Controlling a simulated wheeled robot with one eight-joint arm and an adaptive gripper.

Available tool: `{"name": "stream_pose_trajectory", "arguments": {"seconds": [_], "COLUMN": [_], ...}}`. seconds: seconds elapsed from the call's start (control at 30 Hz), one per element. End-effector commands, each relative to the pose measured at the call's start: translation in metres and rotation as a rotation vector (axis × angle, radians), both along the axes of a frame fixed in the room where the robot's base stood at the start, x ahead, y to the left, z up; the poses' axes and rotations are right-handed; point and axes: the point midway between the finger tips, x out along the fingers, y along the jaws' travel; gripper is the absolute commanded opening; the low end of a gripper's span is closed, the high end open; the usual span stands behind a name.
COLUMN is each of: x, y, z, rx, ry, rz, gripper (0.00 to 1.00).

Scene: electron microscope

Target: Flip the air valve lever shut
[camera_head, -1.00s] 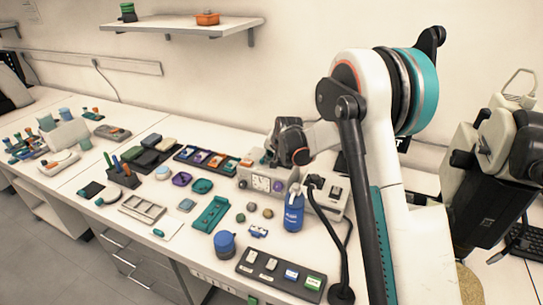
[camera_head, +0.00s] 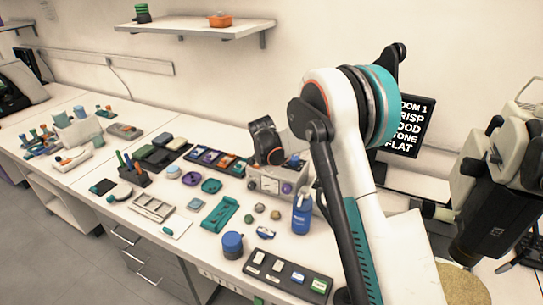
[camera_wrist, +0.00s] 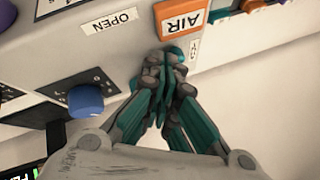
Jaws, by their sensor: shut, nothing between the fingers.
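The pale control box (camera_head: 265,185) with a gauge stands on the bench at the foot of my arm. The wrist view shows it close up and upside down, with an orange AIR label (camera_wrist: 181,20) and a white OPEN label (camera_wrist: 114,21). My gripper (camera_wrist: 166,65) is shut and empty, its fingertips just below the AIR label. A small teal piece (camera_wrist: 176,52) shows at the fingertips; it may be the lever, mostly hidden by the fingers. I cannot tell the lever's position or whether the fingers touch it.
A blue knob (camera_wrist: 86,98) sits on the box beside my gripper. In the head view a blue bottle (camera_head: 301,215) stands in front of the box. A dark screen (camera_head: 405,125) is behind my arm, and a large microscope (camera_head: 500,185) at the right. Small trays and parts crowd the bench.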

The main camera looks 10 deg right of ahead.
Motion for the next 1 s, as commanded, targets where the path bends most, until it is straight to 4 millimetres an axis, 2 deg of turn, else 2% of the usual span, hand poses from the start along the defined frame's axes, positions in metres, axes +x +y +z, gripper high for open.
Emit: {"name": "stream_pose_trajectory", "arguments": {"seconds": [0.2,0.6,1.0], "x": [0.013,0.032,0.040], "y": [0.008,0.010,0.010], "z": [0.001,0.000,0.000], "rx": [-0.001,-0.001,0.001], "ry": [0.000,0.001,0.000], "rz": [-0.203,-0.523,-0.544], "gripper": [0.00,0.00,0.00]}}
